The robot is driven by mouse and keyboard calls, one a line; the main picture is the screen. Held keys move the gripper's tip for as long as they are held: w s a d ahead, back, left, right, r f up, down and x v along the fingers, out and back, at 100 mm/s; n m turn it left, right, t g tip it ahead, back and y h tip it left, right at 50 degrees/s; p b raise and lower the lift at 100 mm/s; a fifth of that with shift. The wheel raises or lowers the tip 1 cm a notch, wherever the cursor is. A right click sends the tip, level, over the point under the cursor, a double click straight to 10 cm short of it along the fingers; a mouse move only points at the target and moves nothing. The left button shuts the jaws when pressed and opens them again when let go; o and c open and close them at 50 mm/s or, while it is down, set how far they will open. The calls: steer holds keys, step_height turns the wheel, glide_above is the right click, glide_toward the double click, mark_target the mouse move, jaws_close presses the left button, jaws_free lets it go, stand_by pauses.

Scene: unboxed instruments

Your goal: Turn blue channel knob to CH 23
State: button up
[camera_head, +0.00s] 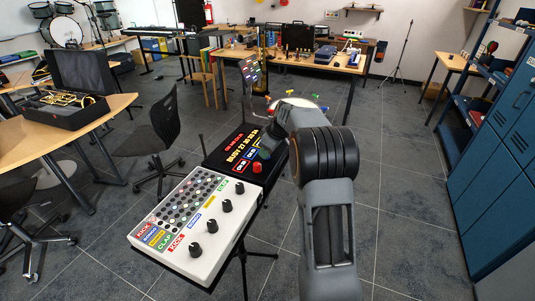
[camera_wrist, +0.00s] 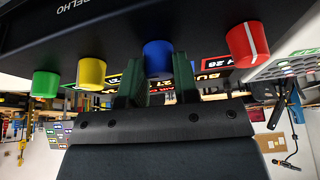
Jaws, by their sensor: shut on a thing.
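The blue knob (camera_wrist: 158,57) sits on the dark console, between the two fingers of my gripper (camera_wrist: 158,80) in the wrist view. The fingers are shut on it, one on each side. That view is upside down, with a yellow knob (camera_wrist: 92,73) and a green knob (camera_wrist: 46,84) to the left and a red knob (camera_wrist: 248,43) with a white line to the right. In the head view the black console (camera_head: 216,154) has a lit display (camera_head: 243,146) with small orange digits, too small to read surely. The red knob shows there; my arm hides the blue knob and the fingertips.
A white drum-pad box (camera_head: 225,237) with black knobs stands on a stand just in front of the console. A black office chair (camera_head: 160,125) is to the left. Blue lockers (camera_head: 500,140) line the right wall. The grey floor right of my arm is clear.

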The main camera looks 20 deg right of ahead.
steer(key=n+g+y, duration=0.1)
steer(key=n, duration=0.3)
steer(key=shift+w+n, duration=0.1)
steer(key=shift+n, duration=0.2)
steer(key=shift+d+n+g+y+p, duration=0.15)
steer(key=shift+n+g+p, duration=0.35)
steer(key=shift+n, duration=0.65)
steer(key=shift+a+n+g+y+p, duration=0.15)
steer(key=shift+n+g+p, duration=0.3)
steer(key=shift+n, duration=0.7)
steer(key=shift+d, duration=0.1)
steer(key=o, duration=0.9)
steer(key=p+v, duration=0.2)
steer(key=v, duration=1.1)
steer(key=shift+w+d+r, duration=0.15)
steer(key=shift+w+r, duration=0.05)
steer(key=shift+r, duration=0.2)
